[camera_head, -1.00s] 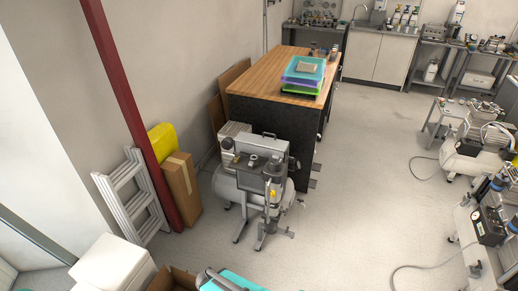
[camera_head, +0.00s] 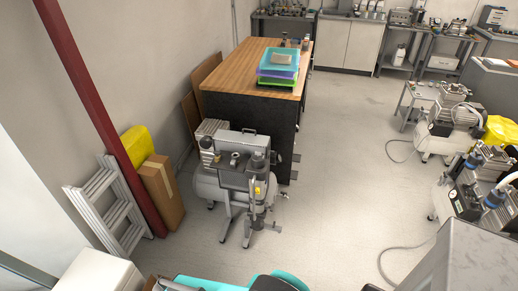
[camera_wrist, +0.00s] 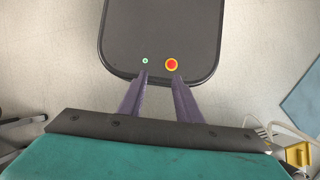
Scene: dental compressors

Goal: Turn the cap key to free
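I cannot make out the cap key in either view. A grey compressor unit (camera_head: 235,182) with a tank, legs and a small yellow part (camera_head: 258,190) stands on the floor in front of the wooden-topped bench in the head view. More compressors (camera_head: 450,122) stand along the right side. My gripper (camera_wrist: 160,78) shows in the wrist view as two purple-grey fingers, apart with nothing between them. It points at a dark rounded panel with a red button, which may be part of my own body. My gripper's fingers do not show in the head view.
The bench (camera_head: 245,62) carries stacked coloured trays (camera_head: 279,70). A ladder (camera_head: 108,210), a cardboard box (camera_head: 161,195) and a red post (camera_head: 100,110) stand at left. A grey block (camera_head: 460,265) fills the lower right corner. The middle floor is clear, apart from hoses at right.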

